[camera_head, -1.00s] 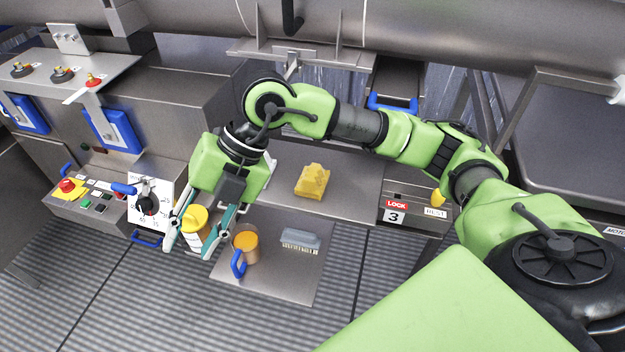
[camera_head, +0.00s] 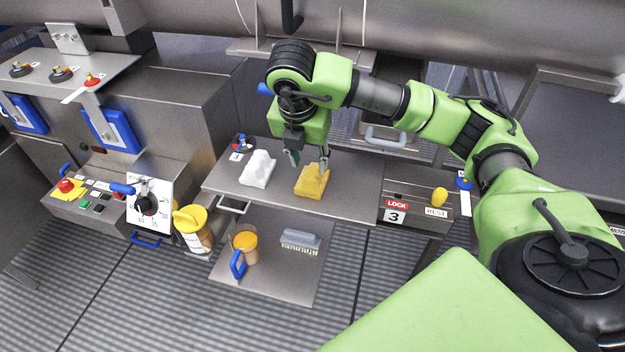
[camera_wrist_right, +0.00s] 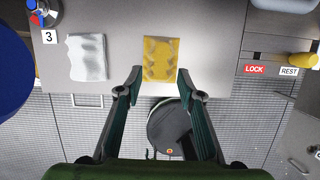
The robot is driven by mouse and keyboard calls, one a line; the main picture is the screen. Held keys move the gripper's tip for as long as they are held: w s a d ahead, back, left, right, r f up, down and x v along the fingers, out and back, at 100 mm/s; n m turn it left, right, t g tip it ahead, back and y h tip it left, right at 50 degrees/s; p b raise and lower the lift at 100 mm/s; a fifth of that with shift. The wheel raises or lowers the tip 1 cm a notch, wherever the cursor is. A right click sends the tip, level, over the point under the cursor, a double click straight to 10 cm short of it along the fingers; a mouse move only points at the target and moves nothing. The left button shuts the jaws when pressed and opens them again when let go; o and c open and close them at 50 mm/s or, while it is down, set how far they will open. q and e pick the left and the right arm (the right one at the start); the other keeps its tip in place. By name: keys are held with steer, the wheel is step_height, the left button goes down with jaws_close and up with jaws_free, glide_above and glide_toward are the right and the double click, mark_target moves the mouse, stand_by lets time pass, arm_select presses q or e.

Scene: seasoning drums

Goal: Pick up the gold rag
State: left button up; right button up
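The gold rag (camera_head: 311,182) lies crumpled on the upper metal shelf in the head view. It also shows in the right wrist view (camera_wrist_right: 160,59), flat on the metal surface ahead of the fingers. My right gripper (camera_head: 309,160) is above and just behind the rag in the head view. In the right wrist view its two fingers (camera_wrist_right: 157,85) are spread wide with nothing between them, and the rag lies beyond the tips. I cannot tell how high the fingertips are above it. My left gripper does not show.
A white rag (camera_head: 258,169) lies left of the gold one on the metal shelf (camera_head: 350,202). Below, a lower shelf (camera_head: 290,282) holds an orange-topped container (camera_head: 247,250) and a brush (camera_head: 300,240). A yellow-lidded shaker (camera_head: 193,230) stands left. A LOCK panel (camera_head: 397,205) sits right.

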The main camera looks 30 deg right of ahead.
mark_target(312, 172)
steer(key=p+x, duration=0.1)
steer(key=x, duration=0.4)
steer(key=shift+d+f+p, duration=0.15)
steer(key=shift+d+p, duration=0.1)
steer(key=shift+p, duration=0.1)
steer(key=shift+w+f, duration=0.1)
steer(key=shift+f, duration=0.25)
jaws_close()
